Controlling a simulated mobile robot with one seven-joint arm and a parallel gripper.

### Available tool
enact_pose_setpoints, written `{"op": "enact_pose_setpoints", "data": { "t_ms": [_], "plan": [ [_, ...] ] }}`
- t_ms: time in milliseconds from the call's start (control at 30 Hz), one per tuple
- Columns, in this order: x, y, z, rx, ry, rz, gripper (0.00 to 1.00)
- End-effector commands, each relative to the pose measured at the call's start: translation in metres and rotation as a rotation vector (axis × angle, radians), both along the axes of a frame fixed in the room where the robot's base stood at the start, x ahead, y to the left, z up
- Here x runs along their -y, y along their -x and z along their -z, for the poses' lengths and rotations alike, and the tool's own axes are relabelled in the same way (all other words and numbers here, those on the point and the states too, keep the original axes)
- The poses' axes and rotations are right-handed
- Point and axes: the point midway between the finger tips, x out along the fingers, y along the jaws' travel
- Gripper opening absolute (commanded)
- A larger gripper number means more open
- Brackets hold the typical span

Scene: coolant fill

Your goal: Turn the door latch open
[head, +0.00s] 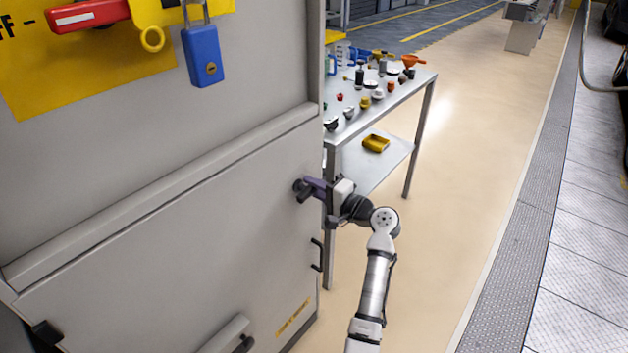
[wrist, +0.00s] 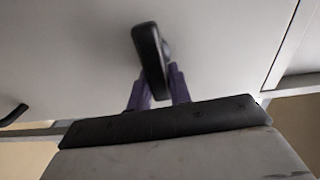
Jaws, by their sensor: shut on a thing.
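The door latch (head: 300,190) is a small dark knob or handle near the right edge of the grey cabinet door (head: 190,240). In the wrist view the latch (wrist: 149,55) is a black, elongated handle, tilted slightly from upright. My gripper (head: 311,188) reaches it from the right, and its purple fingers (wrist: 158,88) are shut on the latch's lower part. The door looks closed in its frame. The fingertips' exact contact is partly hidden behind the latch.
A black pull handle (head: 317,254) sits below the latch. A blue padlock (head: 203,55) hangs on the panel above. A metal table (head: 408,91) with several small parts stands behind my arm. The beige floor (head: 470,150) to the right is clear.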

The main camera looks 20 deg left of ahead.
Motion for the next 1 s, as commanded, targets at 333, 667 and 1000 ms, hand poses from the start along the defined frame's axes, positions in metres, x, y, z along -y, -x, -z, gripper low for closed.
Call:
{"op": "enact_pose_setpoints", "data": {
  "t_ms": [333,667,1000],
  "plan": [
    [0.0,-0.0001,0.0013,-0.083,-0.031,0.001,0.0],
    [0.0,-0.0001,0.0022,-0.091,-0.034,0.001,0.0],
    [0.0001,0.0,0.0021,-0.089,-0.032,0.0,0.42]
  ]
}}
